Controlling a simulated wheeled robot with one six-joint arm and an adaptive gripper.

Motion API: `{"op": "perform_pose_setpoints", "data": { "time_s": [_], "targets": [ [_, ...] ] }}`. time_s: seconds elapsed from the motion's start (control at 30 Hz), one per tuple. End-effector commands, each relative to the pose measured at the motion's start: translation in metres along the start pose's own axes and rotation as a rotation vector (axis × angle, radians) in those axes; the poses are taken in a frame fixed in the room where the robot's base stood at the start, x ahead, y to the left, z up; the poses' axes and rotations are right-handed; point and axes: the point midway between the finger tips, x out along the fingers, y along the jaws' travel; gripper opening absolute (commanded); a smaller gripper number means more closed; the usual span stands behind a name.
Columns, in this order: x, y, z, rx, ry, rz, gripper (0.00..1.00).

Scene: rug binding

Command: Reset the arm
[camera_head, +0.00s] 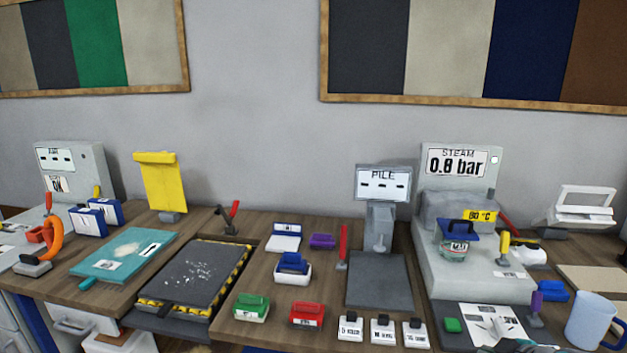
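A dark shape at the bottom edge, right of centre, looks like part of my gripper (511,346). It is mostly cut off by the frame, and its fingers cannot be made out, so I cannot tell whether it is open or holds anything.
The wooden bench (290,225) is crowded. A black plate (190,278), a teal board (122,256) and the PILE stand (381,215) stand on it. A blue mug (590,320) is at the right front. Open space lies above the bench, before the wall.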

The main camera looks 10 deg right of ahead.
Motion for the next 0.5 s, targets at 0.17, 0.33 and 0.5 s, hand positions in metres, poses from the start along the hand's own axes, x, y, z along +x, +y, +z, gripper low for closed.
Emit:
{"op": "perform_pose_setpoints", "data": {
  "time_s": [0.17, 0.33, 0.5],
  "targets": [
    [0.010, -0.021, 0.004, 0.038, 0.011, 0.008, 0.00],
    [0.020, -0.047, 0.010, 0.088, 0.026, 0.022, 0.00],
    [0.031, -0.088, 0.021, 0.161, 0.047, 0.043, 0.00]
  ]
}}
